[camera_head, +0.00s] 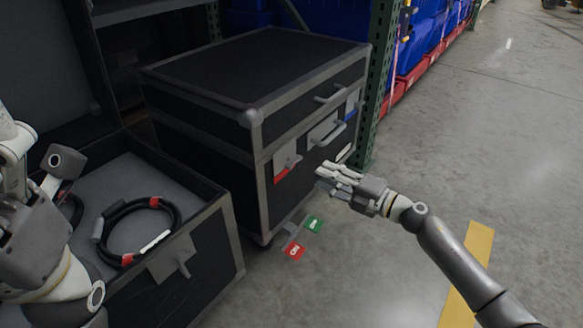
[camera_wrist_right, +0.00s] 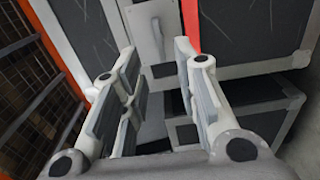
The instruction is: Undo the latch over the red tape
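A closed black case (camera_head: 215,120) with grey edges stands in the middle of the head view. On its front, the left latch (camera_head: 287,158) is a pale plate with a small handle, and red tape (camera_head: 281,175) shows at its lower edge. In the right wrist view the latch plate (camera_wrist_right: 143,38) and the red tape (camera_wrist_right: 191,24) lie beyond the fingertips. My right gripper (camera_head: 327,175) is open and empty, in front of the case and apart from the latch. It also shows in the right wrist view (camera_wrist_right: 155,55). My left gripper (camera_head: 62,178) is at the left; its finger opening is unclear.
A second latch (camera_head: 352,103) with blue tape and a handle (camera_head: 325,130) are farther right on the case. An open case (camera_head: 208,265) holding a coiled black cable (camera_head: 108,228) stands at left. Floor at right is clear.

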